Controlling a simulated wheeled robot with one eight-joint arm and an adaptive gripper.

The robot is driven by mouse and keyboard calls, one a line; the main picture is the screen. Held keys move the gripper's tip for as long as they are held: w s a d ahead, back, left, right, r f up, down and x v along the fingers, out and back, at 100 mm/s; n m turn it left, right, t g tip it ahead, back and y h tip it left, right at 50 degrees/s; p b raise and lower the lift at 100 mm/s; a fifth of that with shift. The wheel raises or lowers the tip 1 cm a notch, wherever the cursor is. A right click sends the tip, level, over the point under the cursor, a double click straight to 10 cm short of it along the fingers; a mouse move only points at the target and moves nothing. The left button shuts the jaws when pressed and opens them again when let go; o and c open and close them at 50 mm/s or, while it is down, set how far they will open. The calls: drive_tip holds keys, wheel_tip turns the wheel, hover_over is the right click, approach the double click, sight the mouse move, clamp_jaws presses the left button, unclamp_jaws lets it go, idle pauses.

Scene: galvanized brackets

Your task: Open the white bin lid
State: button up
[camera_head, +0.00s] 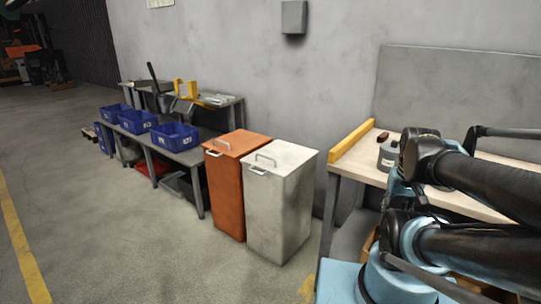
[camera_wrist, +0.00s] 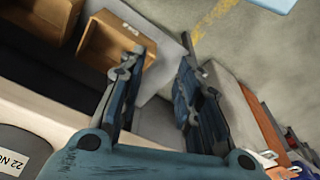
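The white bin (camera_head: 283,205) stands on the floor right of the orange bin, in the middle of the head view. Its flat white lid (camera_head: 290,155) looks shut and level. A metal handle (camera_head: 266,158) stands on the lid near its left edge. My gripper (camera_wrist: 166,50) shows in the wrist view with its two fingers apart and nothing between them. It is not clearly visible in the head view, where my arm fills the right side over the bench. A pale panel beside the right finger may be part of the white bin; I cannot tell.
The orange bin (camera_head: 226,190) stands close against the white bin. A workbench (camera_head: 345,170) with a yellow edge strip (camera_head: 352,140) is to the right. Blue crates (camera_head: 175,136) sit on a low table at left. Wooden boxes (camera_wrist: 112,38) are below my gripper. The floor in front is clear.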

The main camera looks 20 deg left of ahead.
drive_tip(key=w+a+r+n, duration=0.2)
drive_tip(key=w+a+r, duration=0.25)
drive_tip(key=w, duration=0.25)
drive_tip(key=w+a+r+n+t+y, duration=0.1)
drive_tip(key=w+a+r+n, duration=0.3)
drive_tip(key=w, duration=0.3)
drive_tip(key=w+a+r+n, duration=0.1)
drive_tip(key=w+a+r, duration=0.3)
drive_tip(key=w+a, duration=0.25)
drive_tip(key=w+a+n+y, duration=0.1)
drive_tip(key=w+a+n, duration=0.2)
drive_tip(key=w+a, duration=0.9)
drive_tip(key=w+a+f+n+y, duration=0.1)
drive_tip(key=a+f+n, duration=0.1)
drive_tip(key=a, duration=0.8)
drive_tip(key=w+a+f+n, duration=0.1)
drive_tip(key=w+a+n, duration=0.1)
drive_tip(key=a, duration=0.7)
drive_tip(key=shift+t, duration=0.3)
drive_tip(key=x, duration=1.6)
drive_tip(key=shift+a+f, duration=0.3)
drive_tip(key=shift+f, duration=0.1)
drive_tip(key=shift+c, duration=0.2)
